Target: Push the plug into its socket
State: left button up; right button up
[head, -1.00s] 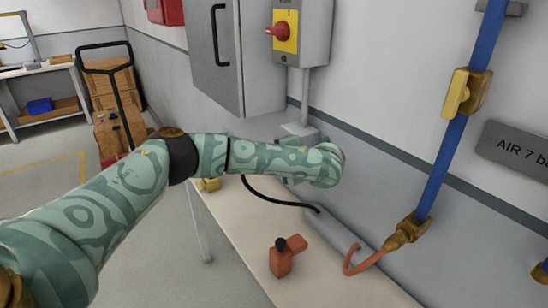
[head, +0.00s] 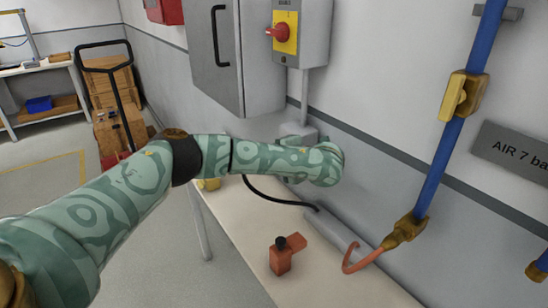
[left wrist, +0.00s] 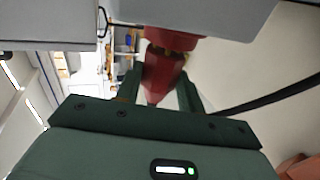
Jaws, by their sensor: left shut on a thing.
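In the left wrist view my left gripper (left wrist: 161,92) is shut on the red plug (left wrist: 163,75). The plug's wide end faces a red socket (left wrist: 176,36) under a grey housing. Brass-coloured pins show between the two red parts, so a small gap seems to be left; how deep the pins sit cannot be told. In the head view my left arm reaches across to the grey socket box (head: 298,131) low on the wall. The arm hides the gripper, the plug and the socket's mouth there. My right gripper is not in view.
A black cable (head: 275,199) runs over the bench (head: 245,228) to a long grey block (head: 335,230). A red, black-capped object (head: 282,258) stands in front. A blue pipe (head: 445,165) with an orange hose is at right. A grey cabinet (head: 235,55) hangs above.

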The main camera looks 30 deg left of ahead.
pick_arm(q)
jog(key=shift+w+d, duration=0.2)
jog(key=shift+w, duration=0.2)
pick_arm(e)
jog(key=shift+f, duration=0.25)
pick_arm(q)
jog(key=o, duration=1.2)
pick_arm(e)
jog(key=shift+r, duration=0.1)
pick_arm(q)
jog(key=p+v, duration=1)
jog(key=v, duration=0.6)
jog(key=shift+d+p, duration=0.1)
jog(key=shift+p, duration=0.25)
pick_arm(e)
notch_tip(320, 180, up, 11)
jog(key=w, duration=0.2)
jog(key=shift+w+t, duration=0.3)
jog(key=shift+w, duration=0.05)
pick_arm(q)
jog(key=shift+s, duration=0.15)
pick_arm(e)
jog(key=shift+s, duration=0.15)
